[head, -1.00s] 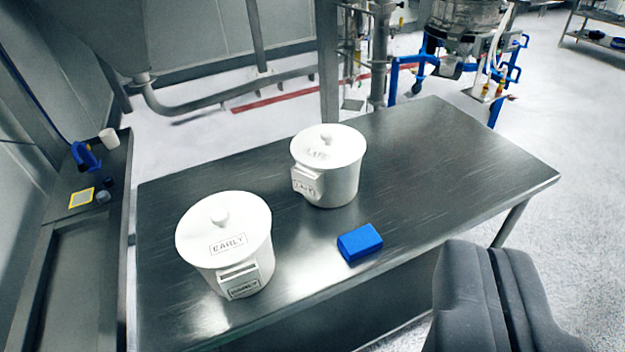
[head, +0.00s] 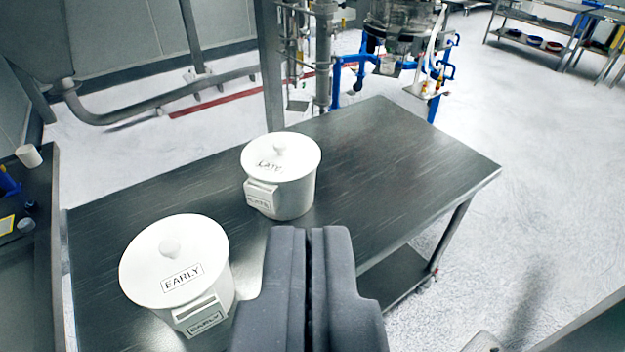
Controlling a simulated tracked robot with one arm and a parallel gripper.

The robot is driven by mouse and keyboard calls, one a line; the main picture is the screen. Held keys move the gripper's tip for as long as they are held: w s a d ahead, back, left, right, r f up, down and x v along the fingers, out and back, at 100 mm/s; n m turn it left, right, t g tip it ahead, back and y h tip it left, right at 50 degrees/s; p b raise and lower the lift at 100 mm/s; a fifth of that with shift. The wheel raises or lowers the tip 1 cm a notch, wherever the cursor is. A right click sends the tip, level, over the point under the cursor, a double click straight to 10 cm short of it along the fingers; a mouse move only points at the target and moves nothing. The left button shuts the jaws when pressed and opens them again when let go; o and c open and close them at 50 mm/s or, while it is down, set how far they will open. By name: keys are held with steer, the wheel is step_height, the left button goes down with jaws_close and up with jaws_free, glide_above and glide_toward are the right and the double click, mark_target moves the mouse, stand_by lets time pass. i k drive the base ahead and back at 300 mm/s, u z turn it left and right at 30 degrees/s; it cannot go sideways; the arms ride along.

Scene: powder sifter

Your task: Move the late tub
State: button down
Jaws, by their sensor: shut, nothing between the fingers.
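The late tub (head: 284,188) is a white lidded tub with a round knob and a "LATE" label on its lid and front holder. It stands upright on the steel table (head: 400,150), near its middle. The early tub (head: 176,262), white and lidded with "EARLY" labels, stands on the table to the left and closer. My gripper (head: 308,232) is shut and empty. In the picture its tips lie just below the late tub, and I cannot tell how far apart they are in depth.
The table's right half is bare. A side bench (head: 40,190) at the left holds a white cup (head: 28,156) and small items. A machine on a blue frame (head: 395,50) stands behind the table. Open floor lies to the right.

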mark_target(290, 201)
steer(key=i, duration=0.85)
steer(key=z, duration=0.05)
